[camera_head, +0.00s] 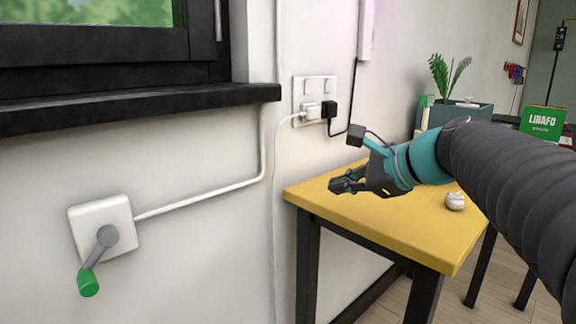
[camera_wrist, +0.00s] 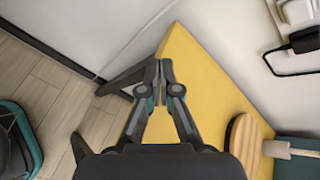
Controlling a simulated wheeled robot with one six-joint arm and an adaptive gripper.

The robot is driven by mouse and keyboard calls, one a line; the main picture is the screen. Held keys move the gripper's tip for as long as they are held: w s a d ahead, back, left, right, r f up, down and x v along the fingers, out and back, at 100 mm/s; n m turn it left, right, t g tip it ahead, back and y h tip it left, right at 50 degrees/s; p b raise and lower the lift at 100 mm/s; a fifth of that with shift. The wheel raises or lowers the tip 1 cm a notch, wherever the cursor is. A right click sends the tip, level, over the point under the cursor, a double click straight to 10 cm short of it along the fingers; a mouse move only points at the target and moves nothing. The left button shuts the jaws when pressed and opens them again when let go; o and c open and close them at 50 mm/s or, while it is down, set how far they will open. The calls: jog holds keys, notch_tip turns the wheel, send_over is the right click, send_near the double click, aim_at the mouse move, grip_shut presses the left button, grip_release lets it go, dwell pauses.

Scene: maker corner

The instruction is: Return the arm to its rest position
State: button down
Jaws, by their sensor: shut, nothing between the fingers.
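My gripper (camera_head: 340,184) is at the end of my arm, which reaches in from the right in the head view. It hangs over the left part of the yellow table (camera_head: 415,236), apart from the wall. In the wrist view my gripper (camera_wrist: 157,72) points toward the table's edge, its two fingertips together with nothing between them. The yellow table top (camera_wrist: 205,85) lies beneath it.
A wall box with a green-tipped crank (camera_head: 88,282) is at left. A socket plate (camera_head: 300,98) with plugs and a cord is behind the table. A small white object (camera_head: 455,201) sits on the table. A round wooden piece (camera_wrist: 243,148) shows in the wrist view. A planter (camera_head: 462,112) and green box (camera_head: 542,122) stand farther back.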

jog(key=s+d+f+n+g+h+p, duration=0.1)
jog(key=s+d+f+n+g+h, duration=0.2)
jog(key=s+f+n, duration=1.5)
notch_tip(320, 180, down, 2)
jog(key=s+d+h, duration=0.1)
jog(key=s+h, duration=0.2)
jog(key=h, duration=0.1)
jog(key=shift+d+n+h+p, duration=0.15)
jog(key=shift+n+h+p, duration=0.15)
jog(key=shift+h+p, duration=0.1)
